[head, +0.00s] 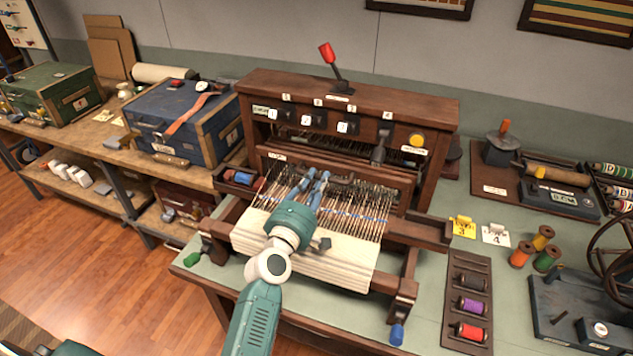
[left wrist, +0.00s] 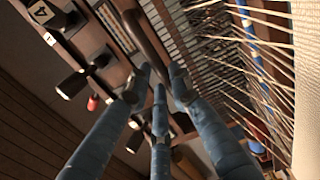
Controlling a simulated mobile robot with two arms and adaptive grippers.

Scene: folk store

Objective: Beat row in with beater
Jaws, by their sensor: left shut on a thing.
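The wooden table loom (head: 428,110) stands on the green table. Cream cloth (head: 300,252) covers its front, and warp threads (head: 372,208) run from it toward the reed. A thin blue row (head: 345,214) crosses the warp; it also shows in the left wrist view (left wrist: 256,55). The beater's dark curved handle (left wrist: 148,38) lies between my left gripper's blue fingers, which are shut on it. In the head view my left gripper (head: 318,180) is over the warp at the beater, and its arm covers part of the cloth. My right gripper is not in view.
A side tray (head: 240,184) holds a red and blue shuttle. A red-tipped lever (head: 328,55) stands on top of the loom. A spool rack (head: 467,335), loose thread spools (head: 521,254) and yellow tag 3 (head: 462,227) are at right. A blue chest (head: 180,125) stands left.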

